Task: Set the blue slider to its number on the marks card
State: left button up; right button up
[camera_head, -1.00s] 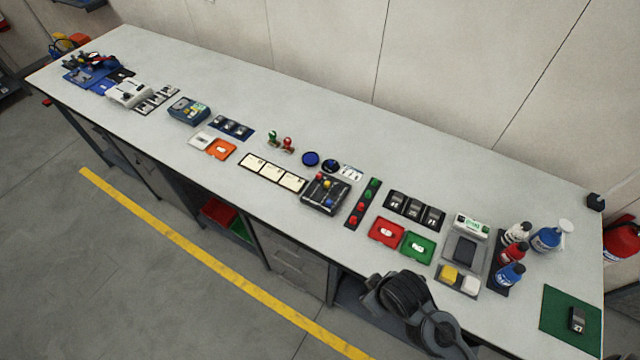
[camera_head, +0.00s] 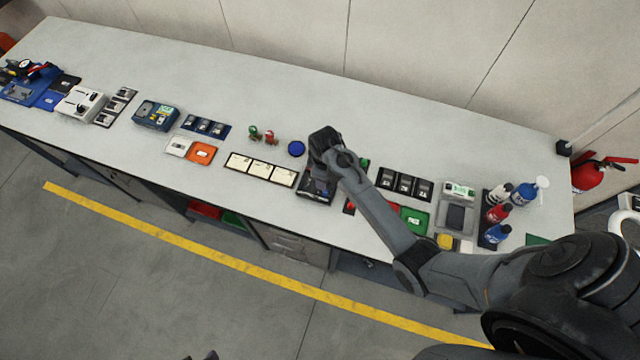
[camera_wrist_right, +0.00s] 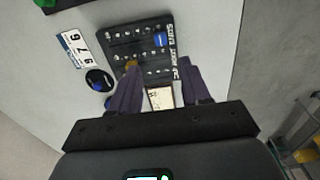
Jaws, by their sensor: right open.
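The dark slider box (camera_head: 316,192) is on the bench in the head view, partly hidden by my right gripper. In the right wrist view the box (camera_wrist_right: 112,50) shows a blue slider (camera_wrist_right: 160,40) and a yellow slider (camera_wrist_right: 131,64) partly behind a finger. A white card with large digits (camera_wrist_right: 75,48) lies beside it, and I cannot read the digits surely. My right gripper (camera_wrist_right: 160,72) is open and empty, its fingers at the box's near edge, apart from the blue slider. Small dark tips at the head view's bottom edge may be my left gripper (camera_head: 203,356).
A row of cream cards (camera_head: 262,169) lies left of the box and a blue disc (camera_head: 296,149) behind it. A green tray (camera_head: 414,221), dark switches (camera_head: 404,184) and bottles (camera_head: 498,212) stand to the right. The back of the bench is clear.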

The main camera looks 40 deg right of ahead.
aim_at(325, 193)
jog(key=f, duration=0.9)
jog(key=shift+s, duration=0.2)
grip_shut()
